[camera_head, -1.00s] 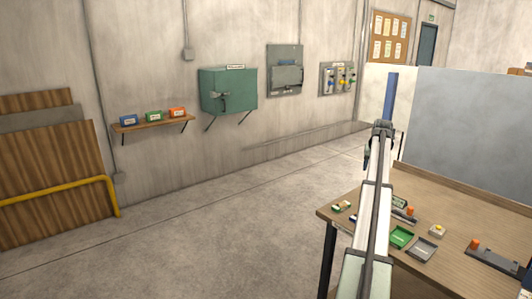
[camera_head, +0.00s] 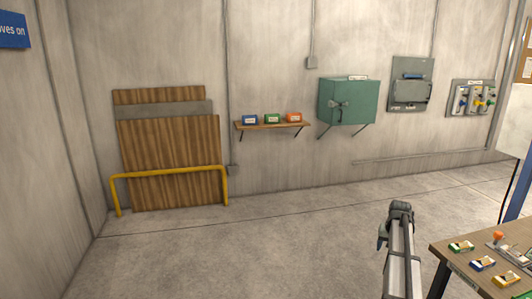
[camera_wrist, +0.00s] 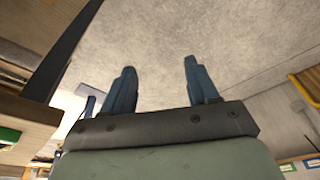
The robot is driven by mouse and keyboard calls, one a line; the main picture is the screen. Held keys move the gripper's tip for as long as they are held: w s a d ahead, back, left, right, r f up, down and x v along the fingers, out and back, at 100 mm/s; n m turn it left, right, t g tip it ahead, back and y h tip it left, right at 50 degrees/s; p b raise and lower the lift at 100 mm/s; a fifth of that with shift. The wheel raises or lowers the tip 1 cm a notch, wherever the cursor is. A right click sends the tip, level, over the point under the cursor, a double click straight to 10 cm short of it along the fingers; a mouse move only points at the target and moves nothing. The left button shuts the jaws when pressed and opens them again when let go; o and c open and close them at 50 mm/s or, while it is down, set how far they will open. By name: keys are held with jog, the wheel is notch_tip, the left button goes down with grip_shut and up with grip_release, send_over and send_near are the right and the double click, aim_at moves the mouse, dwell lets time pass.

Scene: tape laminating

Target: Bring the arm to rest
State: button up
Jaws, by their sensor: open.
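My gripper (camera_wrist: 158,72) is open in the wrist view. Its two blue-grey fingers stand apart with nothing between them, and only grey concrete shows beyond. In the head view my arm rises from the bottom, right of centre, and stands over the floor just left of the workbench (camera_head: 480,245). The gripper is small and mostly hidden behind the arm's end there, so its fingers cannot be made out.
Several small coloured boxes, one a green box (camera_head: 461,247), lie on the bench. Along the wall are a shelf (camera_head: 272,126), a green cabinet (camera_head: 348,101), wooden panels (camera_head: 170,150) and a yellow rail (camera_head: 165,173). The floor (camera_head: 250,250) left of my arm is clear.

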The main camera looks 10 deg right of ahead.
jog(key=s+a+f+n, duration=0.1)
jog(key=a+f, duration=0.3)
jog(key=a, duration=0.5)
jog(key=a+f+n+g+y, duration=0.1)
jog(key=a+f, duration=0.3)
jog(key=a, duration=0.5)
jog(key=s+a+f+n, duration=0.1)
jog(key=a+f, duration=0.3)
jog(key=a, duration=0.5)
jog(key=s+a+f+n, duration=0.1)
jog(key=s+a+f, duration=0.25)
jog(key=a, duration=0.35)
jog(key=s+a+f+n+g, duration=0.1)
jog(key=s+a+f+n, duration=0.1)
jog(key=s+a, duration=0.45)
jog(key=s+a+f+n, duration=0.1)
jog(key=s+a+f, duration=0.15)
jog(key=a, duration=0.65)
jog(key=s+f+g, duration=0.3)
jog(key=s+f, duration=0.7)
jog(key=s, duration=0.5)
jog(key=s+f+g, duration=0.4)
jog(key=s+f, duration=0.6)
jog(key=s, duration=0.5)
jog(key=shift+s+f, duration=0.2)
